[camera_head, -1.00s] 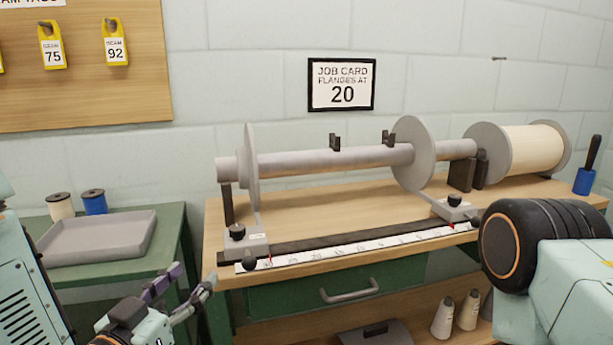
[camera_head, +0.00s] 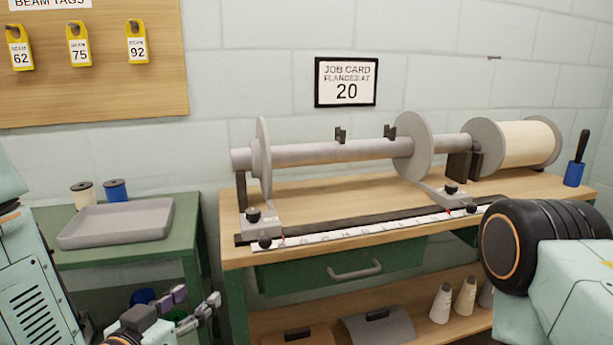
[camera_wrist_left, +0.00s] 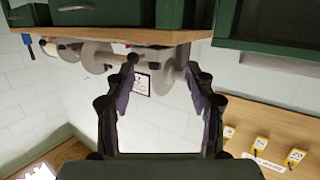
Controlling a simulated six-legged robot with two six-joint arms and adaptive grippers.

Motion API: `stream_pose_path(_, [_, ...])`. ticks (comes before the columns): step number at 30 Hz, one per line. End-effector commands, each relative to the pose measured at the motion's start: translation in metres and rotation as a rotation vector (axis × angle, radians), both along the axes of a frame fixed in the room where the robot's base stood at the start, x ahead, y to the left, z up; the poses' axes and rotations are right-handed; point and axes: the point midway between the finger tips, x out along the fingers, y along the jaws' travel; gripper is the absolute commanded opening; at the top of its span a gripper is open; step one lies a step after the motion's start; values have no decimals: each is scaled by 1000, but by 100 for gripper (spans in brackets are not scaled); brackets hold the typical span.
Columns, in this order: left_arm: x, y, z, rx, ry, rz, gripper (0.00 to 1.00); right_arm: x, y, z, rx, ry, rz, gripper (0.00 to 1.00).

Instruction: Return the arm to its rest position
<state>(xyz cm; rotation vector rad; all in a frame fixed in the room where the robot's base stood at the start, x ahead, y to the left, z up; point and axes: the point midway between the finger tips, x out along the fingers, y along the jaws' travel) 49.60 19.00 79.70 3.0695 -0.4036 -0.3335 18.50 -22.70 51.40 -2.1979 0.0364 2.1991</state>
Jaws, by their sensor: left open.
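My left gripper (camera_head: 192,304) is low at the left in the head view, in front of the gap between the side table and the workbench. Its fingers are apart with nothing between them. In the left wrist view my left gripper (camera_wrist_left: 165,80) also shows spread and empty, and the scene appears upside down. Part of my right arm (camera_head: 540,245) fills the lower right of the head view. Its gripper fingers do not show.
The workbench (camera_head: 340,190) holds a beam (camera_head: 335,152) with two flanges, a ruler (camera_head: 350,231) and a wound spool (camera_head: 525,145). A green side table (camera_head: 180,240) carries a grey tray (camera_head: 115,222). A job card (camera_head: 346,82) reads 20. Cones (camera_head: 441,303) stand on the lower shelf.

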Motion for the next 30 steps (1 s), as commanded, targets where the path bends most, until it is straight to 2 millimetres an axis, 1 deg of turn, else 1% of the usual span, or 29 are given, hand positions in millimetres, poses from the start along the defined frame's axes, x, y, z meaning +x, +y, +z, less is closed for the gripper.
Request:
stream_pose_path(1, [-2, 2, -12, 5, 54, 10, 55, 0, 0, 1, 0, -1, 0, 40])
stream_pose_path(2, [-4, 3, -19, 8, 87, 17, 55, 0, 0, 1, 0, -1, 0, 40])
stream_pose_path(4, [-13, 7, -40, 17, 185, 35, 55, 0, 0, 3, 0, -1, 0, 40])
stream_pose_path(5, [-19, 8, -52, 20, 236, 44, 55, 0, 0, 5, 0, -1, 0, 40])
stream_pose_path(8, [-46, 15, -93, 37, 428, 80, 55, 0, 0, 11, 0, -1, 0, 40])
stream_pose_path(9, [-62, 18, -112, 45, 518, 98, 55, 0, 0, 14, 0, 0, 0, 40])
stream_pose_path(11, [-91, 23, -138, 59, 657, 123, 55, 0, 0, 19, 0, 0, 0, 40])
stream_pose_path(12, [-112, 26, -154, 68, 750, 142, 55, 0, 0, 23, 0, 0, 0, 40])
stream_pose_path(14, [-146, 30, -175, 83, 884, 168, 55, 0, 0, 29, 0, -1, 0, 40])
stream_pose_path(15, [-170, 32, -186, 95, 970, 184, 55, 0, 0, 33, 0, -1, 0, 40])
stream_pose_path(17, [-206, 35, -200, 114, 1088, 206, 55, 0, 0, 39, 0, -1, 0, 40])
stream_pose_path(18, [-228, 37, -207, 127, 1157, 217, 55, 0, 0, 43, 0, -1, 0, 40])
stream_pose_path(21, [-273, 39, -217, 161, 1273, 224, 55, 0, 0, 52, 0, 0, 0, 40])
stream_pose_path(24, [-298, 38, -222, 180, 1325, 211, 55, 0, 0, 57, 0, 0, 0, 40])
stream_pose_path(25, [-303, 38, -223, 183, 1336, 209, 55, 0, 0, 57, 0, 0, 0, 40])
stream_pose_path(27, [-310, 38, -224, 187, 1351, 206, 55, 0, 0, 58, 0, 0, 0, 40])
stream_pose_path(30, [-313, 38, -226, 188, 1356, 205, 55, 0, 0, 58, 0, 0, 0, 40])
